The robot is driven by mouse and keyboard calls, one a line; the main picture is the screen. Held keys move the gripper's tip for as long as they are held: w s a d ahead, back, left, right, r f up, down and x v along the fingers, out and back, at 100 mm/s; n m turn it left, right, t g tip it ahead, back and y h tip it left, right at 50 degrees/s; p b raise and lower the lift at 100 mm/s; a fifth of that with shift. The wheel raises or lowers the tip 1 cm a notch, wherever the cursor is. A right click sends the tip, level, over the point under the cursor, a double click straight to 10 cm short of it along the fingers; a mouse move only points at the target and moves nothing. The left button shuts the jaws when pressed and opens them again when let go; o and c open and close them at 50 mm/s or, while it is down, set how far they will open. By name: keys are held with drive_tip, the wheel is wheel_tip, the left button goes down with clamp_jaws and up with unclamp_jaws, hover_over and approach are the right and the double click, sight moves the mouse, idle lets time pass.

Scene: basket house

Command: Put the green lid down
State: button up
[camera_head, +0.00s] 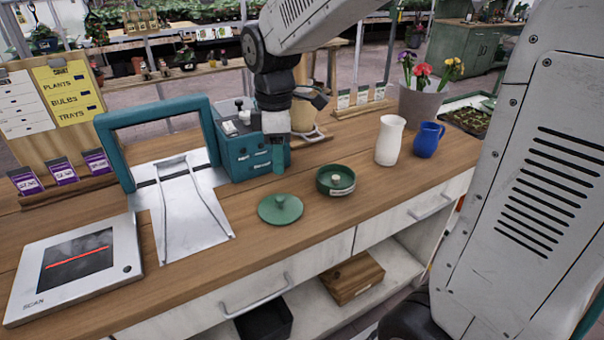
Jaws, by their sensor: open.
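The green lid (281,211) lies flat on the wooden counter, its small knob up. A round, low green container (336,188) with a pale label stands to its right, a little farther back. A small pale round thing shows at its top. My gripper (278,160) hangs from the arm behind and above the lid, in front of the teal machine, and appears apart from the lid. It is open, and I see nothing held in it. The far side of the gripper is hidden.
A white pitcher (390,140) and a blue jug (428,141) stand at the right, near a flower pot (419,102). A teal machine (235,148) and teal frame (110,150) stand behind left. A scanner panel (120,245) lies front left.

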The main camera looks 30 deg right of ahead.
drive_tip(key=s+d+r+m, duration=0.1)
drive_tip(key=s+m, duration=0.5)
drive_tip(key=s, duration=0.5)
drive_tip(key=s+d+r+m+t, duration=0.1)
drive_tip(key=s+d+r+m, duration=0.1)
drive_tip(key=s+m, duration=0.5)
drive_tip(key=s, duration=0.4)
drive_tip(key=shift+r, duration=0.15)
drive_tip(key=shift+d, duration=0.1)
